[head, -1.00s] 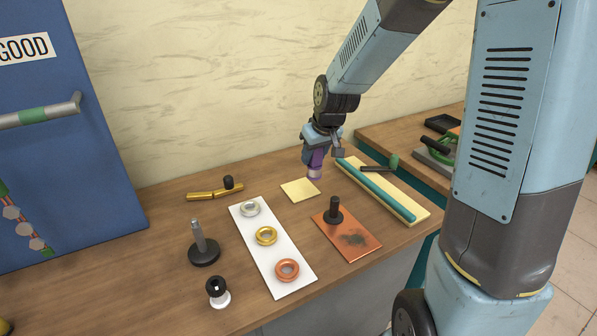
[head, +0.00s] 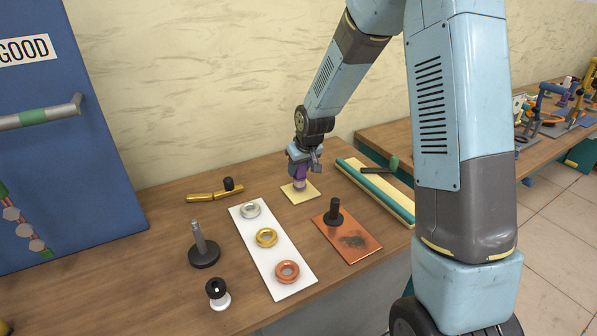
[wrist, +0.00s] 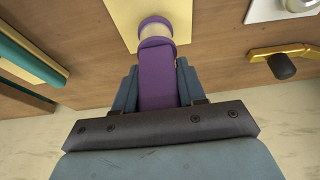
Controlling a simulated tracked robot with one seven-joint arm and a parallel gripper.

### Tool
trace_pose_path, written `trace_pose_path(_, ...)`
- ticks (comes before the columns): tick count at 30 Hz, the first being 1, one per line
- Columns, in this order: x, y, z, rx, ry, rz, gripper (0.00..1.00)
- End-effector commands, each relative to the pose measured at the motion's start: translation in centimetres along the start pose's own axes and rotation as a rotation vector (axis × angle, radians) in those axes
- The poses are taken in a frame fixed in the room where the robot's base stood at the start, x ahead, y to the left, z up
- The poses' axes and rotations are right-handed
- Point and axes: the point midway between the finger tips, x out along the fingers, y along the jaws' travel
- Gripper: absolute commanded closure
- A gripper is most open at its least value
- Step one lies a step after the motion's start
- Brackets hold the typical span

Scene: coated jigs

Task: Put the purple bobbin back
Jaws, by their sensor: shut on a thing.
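The purple bobbin (wrist: 157,75) is between the fingers of my gripper (wrist: 158,90) in the wrist view. Its far end shows a pale band between purple rims, over the pale yellow square pad (wrist: 121,14). In the head view my gripper (head: 299,172) is shut on the bobbin (head: 299,182), which points down at the pad (head: 311,192). The bobbin's lower end is at or just above the pad; I cannot tell whether they touch.
A white strip (head: 286,264) with silver, gold and copper rings lies to the left. A copper plate (head: 362,229) with a black-handled stamp is in front. A teal bar (head: 376,188) on a cream board lies right. A gold-handled tool (head: 205,196) lies at left.

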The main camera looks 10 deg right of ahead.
Motion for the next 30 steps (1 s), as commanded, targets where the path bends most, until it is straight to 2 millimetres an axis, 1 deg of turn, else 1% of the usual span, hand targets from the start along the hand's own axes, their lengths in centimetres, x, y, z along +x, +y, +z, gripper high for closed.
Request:
trace_pose_path(1, 0.71, 0.01, 0.38, 0.001, -0.003, 0.0, 1.0)
trace_pose_path(3, 1.25, 0.04, 0.58, 0.001, -0.001, 0.0, 1.0)
trace_pose_path(14, 1.52, 0.01, 0.67, -0.001, 0.0, 0.0, 1.0)
trace_pose_path(15, 1.51, 0.0, 0.67, -0.001, 0.0, 0.001, 0.57)
trace_pose_path(22, 1.5, -0.02, 0.67, -0.001, 0.0, 0.0, 0.35)
trace_pose_path(30, 1.6, -0.06, 0.71, -0.002, 0.0, 0.0, 0.34)
